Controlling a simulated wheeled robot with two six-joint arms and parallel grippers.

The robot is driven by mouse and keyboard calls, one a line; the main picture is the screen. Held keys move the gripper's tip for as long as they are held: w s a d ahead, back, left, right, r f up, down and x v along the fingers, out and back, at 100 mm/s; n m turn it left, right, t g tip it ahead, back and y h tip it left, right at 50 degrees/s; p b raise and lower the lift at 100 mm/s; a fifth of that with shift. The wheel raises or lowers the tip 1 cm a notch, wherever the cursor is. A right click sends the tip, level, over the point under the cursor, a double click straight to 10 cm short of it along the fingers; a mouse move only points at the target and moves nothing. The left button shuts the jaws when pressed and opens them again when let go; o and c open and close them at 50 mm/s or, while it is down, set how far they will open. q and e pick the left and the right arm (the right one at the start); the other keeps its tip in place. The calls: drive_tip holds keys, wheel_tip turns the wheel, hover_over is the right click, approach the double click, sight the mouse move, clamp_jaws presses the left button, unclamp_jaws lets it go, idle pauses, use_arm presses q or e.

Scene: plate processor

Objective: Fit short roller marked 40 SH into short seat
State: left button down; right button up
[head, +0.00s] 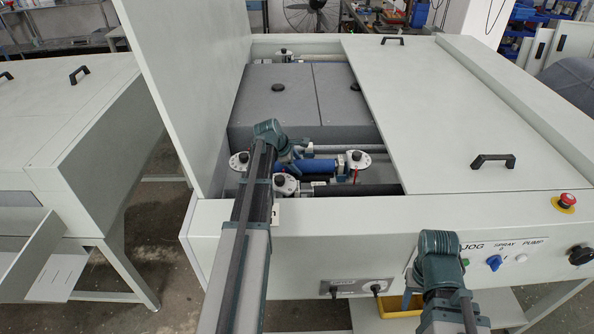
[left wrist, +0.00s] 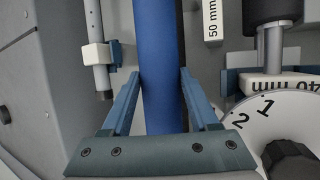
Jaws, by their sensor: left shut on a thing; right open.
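A blue roller (head: 308,168) lies across the open bay of the machine. It also shows in the left wrist view (left wrist: 158,50), running between the fingers. My left gripper (head: 292,156) is shut on this roller. Its two fingers flank the roller in the left wrist view (left wrist: 160,82). No marking shows on the visible part of the roller. White dial plates stand at the roller's right end (head: 359,160) and in front of it (head: 285,184). I cannot tell whether the roller sits in a seat. My right gripper (head: 438,262) is open, low in front of the control panel.
A label reading 40 mm (left wrist: 287,84) is by the numbered dial (left wrist: 262,118); another reads 50 mm (left wrist: 212,20). A grey box (head: 290,100) fills the bay behind the roller. A raised white panel (head: 190,70) stands at left; a cover (head: 450,120) lies at right.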

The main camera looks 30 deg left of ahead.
use_arm(q)
drive_tip(key=shift+f, duration=0.1)
drive_tip(key=shift+f, duration=0.35)
drive_tip(key=shift+c, duration=0.7)
unclamp_jaws()
drive_tip(key=shift+r, duration=0.1)
drive_tip(key=shift+r, duration=0.15)
drive_tip(key=shift+s+r+p, duration=0.2)
drive_tip(key=shift+r+p, duration=0.35)
drive_tip(key=p+v, duration=0.9)
drive_tip(key=v, duration=0.2)
